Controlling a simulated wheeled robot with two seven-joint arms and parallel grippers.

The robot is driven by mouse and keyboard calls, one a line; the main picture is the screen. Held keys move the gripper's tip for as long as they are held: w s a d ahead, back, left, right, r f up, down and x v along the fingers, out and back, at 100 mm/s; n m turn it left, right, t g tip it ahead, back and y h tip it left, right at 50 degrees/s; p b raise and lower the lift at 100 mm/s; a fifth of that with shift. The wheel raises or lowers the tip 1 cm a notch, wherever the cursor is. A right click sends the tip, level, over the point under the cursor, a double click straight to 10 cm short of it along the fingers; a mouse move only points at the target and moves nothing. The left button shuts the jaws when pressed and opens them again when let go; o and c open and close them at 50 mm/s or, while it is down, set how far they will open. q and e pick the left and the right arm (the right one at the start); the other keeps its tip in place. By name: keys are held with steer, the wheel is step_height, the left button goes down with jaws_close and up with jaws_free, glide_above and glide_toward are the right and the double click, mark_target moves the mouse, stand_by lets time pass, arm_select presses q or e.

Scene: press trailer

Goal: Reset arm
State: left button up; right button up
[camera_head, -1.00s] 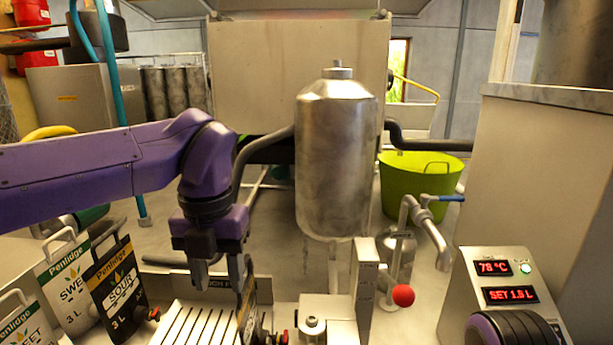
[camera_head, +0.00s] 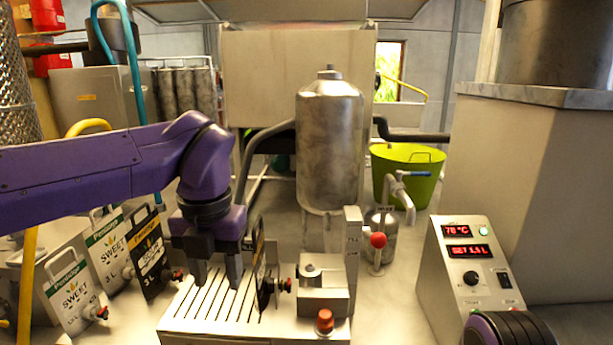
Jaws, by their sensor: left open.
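My left gripper (camera_head: 217,277) comes in from the left on a purple arm. It is open with its fingers pointing down over a slotted drip tray (camera_head: 200,318). A dark upright box (camera_head: 258,262) with a dark tap stands just right of the fingers; I cannot tell whether they touch it. My right gripper is not in view; only a dark, purple-rimmed part (camera_head: 510,330) of my own body shows at the lower right.
Several Penlidge boxes, such as a white SWEET one (camera_head: 70,292), stand at the left. A steel tank (camera_head: 330,145) rises behind the tray. A control box (camera_head: 470,262) reading 78 °C is at the right. A green tub (camera_head: 405,175) sits behind.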

arm_select(q)
steer(key=w+a+f+m+t+y, duration=0.5)
steer(key=w+a+f+m+y, duration=0.1)
steer(key=w+a+f, duration=0.3)
step_height(320, 180, down, 18)
steer(key=s+a+m+t, duration=0.2)
steer(key=a+m+t, duration=0.1)
steer(key=m, duration=0.7)
steer(key=s+f+m+h, duration=0.2)
steer(key=s+f+m, duration=0.6)
steer(key=f, duration=0.4)
steer(key=s+a+f+m+g, duration=0.2)
steer(key=s+f, duration=0.3)
steer(key=s, duration=0.6)
steer(key=s+a+f+m+g, duration=0.2)
steer(key=s+f, duration=0.3)
steer(key=s, duration=0.7)
steer(key=shift+a+f+g+h, duration=0.4)
steer(key=shift+g, duration=0.4)
